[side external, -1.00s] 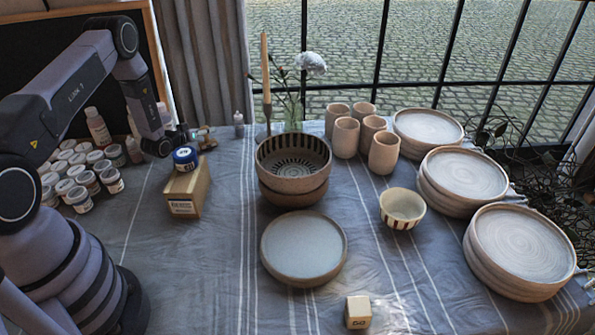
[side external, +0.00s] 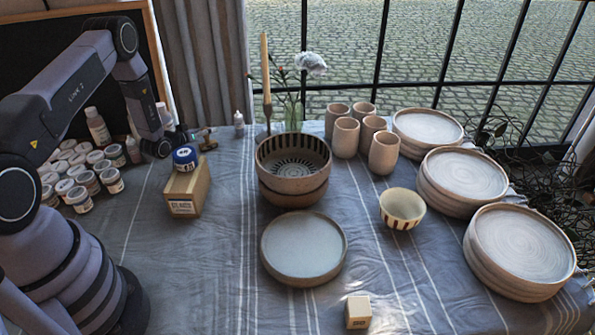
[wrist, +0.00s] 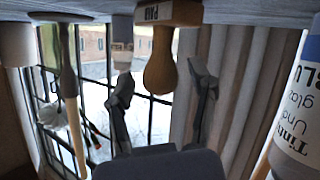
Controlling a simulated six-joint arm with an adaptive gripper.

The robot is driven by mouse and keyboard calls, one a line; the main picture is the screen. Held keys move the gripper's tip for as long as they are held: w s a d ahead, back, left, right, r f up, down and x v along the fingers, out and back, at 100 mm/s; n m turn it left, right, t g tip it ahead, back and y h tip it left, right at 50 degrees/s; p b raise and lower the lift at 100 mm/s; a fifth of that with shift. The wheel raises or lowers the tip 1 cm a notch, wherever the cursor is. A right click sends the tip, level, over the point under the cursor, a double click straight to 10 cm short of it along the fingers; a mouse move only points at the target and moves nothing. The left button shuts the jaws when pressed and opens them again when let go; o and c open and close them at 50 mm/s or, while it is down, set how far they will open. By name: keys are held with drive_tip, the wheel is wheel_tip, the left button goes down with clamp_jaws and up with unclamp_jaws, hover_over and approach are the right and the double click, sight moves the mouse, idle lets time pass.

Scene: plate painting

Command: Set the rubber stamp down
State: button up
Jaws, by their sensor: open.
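The rubber stamp has a pale wooden handle with a rounded knob and a labelled block base. In the wrist view, which is upside down, the stamp (wrist: 160,72) stands upright with its base on the table. My gripper (wrist: 160,88) is open, one finger on each side of the knob, with visible gaps. In the side external view my gripper (side external: 193,136) is behind the blue-lidded jar, and the stamp (side external: 208,139) shows only as a small wooden shape beside it.
A small dropper bottle (side external: 239,124), a candle holder (side external: 268,115) and striped bowls (side external: 293,170) stand to the right. Several paint jars (side external: 85,170) crowd the left.

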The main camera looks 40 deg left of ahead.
drive_tip(key=v, duration=1.1)
drive_tip(key=d+r+m+g, duration=0.2)
drive_tip(key=d+r, duration=0.3)
drive_tip(key=r, duration=0.7)
drive_tip(key=d+r+m+g, duration=0.2)
drive_tip(key=d+r, duration=0.3)
drive_tip(key=r, duration=0.7)
drive_tip(key=s+d+r+m+g+h, duration=0.1)
drive_tip(key=s+d+r, duration=0.2)
drive_tip(key=s, duration=0.5)
drive_tip(key=s+d+r+g+h, duration=0.1)
drive_tip(key=s+d+r, duration=0.2)
drive_tip(key=s+d, duration=0.3)
drive_tip(key=s+d+r+m+g+h, duration=0.1)
drive_tip(key=s+d, duration=0.4)
drive_tip(key=s, duration=0.6)
wheel_tip(320, 180, up, 2)
drive_tip(key=shift+r+m+g, duration=0.1)
drive_tip(key=shift+m+g, duration=0.2)
drive_tip(key=shift+g, duration=0.2)
